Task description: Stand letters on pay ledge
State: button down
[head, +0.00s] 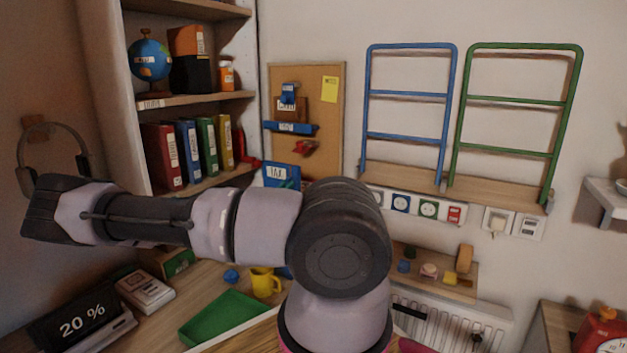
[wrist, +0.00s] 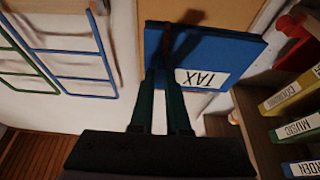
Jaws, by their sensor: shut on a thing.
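A blue flat letter marked TAX (wrist: 215,60) is in front of my gripper (wrist: 163,88) in the wrist view, its label upside down there. The two dark fingers are shut on it. In the head view the TAX letter (head: 283,174) shows below the cork board (head: 333,120), above my arm. My arm hides its lower part, and my gripper is hidden there. A blue ledge (head: 290,128) with a small white label, too small to read, is fixed across the cork board. A brown and blue item (head: 288,97) shows just above it.
A bookshelf (head: 190,101) with several binders stands left of the board. A blue rack (head: 410,92) and a green rack (head: 518,100) are on the wall to the right. A yellow mug (head: 265,282) and a green tray (head: 222,318) are on the desk below.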

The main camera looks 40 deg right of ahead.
jog(key=w+d, duration=0.3)
jog(key=d, duration=0.5)
jog(key=w+d+f, duration=0.1)
jog(key=w+d, duration=0.3)
jog(key=d, duration=0.4)
jog(key=shift+d+f, duration=0.3)
jog(key=shift+d, duration=0.05)
jog(key=shift+f, duration=0.1)
jog(key=c, duration=0.9)
grip_release()
